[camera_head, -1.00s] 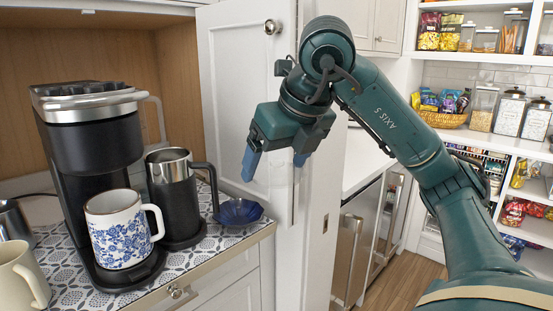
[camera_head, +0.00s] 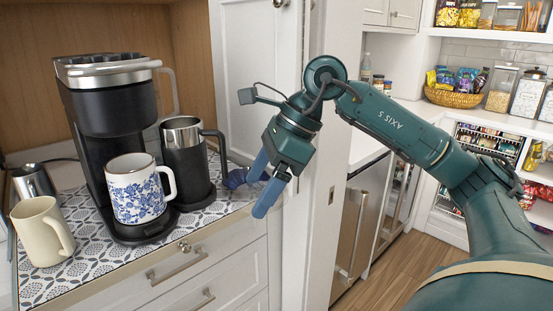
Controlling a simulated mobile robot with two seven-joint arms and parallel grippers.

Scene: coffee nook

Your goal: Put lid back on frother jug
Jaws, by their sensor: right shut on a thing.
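The frother jug (camera_head: 188,165) is a black cylinder with a silver rim and a black handle on its right. It stands upright on the counter beside the coffee machine, its top open. My right gripper (camera_head: 262,188) is right of the jug and at about its height in the picture, with its blue fingers pointing down and left. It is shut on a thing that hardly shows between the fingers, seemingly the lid. The gripper is apart from the jug. My left gripper is not in view.
The coffee machine (camera_head: 105,120) stands left of the jug, with a blue-patterned mug (camera_head: 135,190) on its tray. A cream mug (camera_head: 42,232) is at left. An open white cabinet door (camera_head: 250,75) stands behind.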

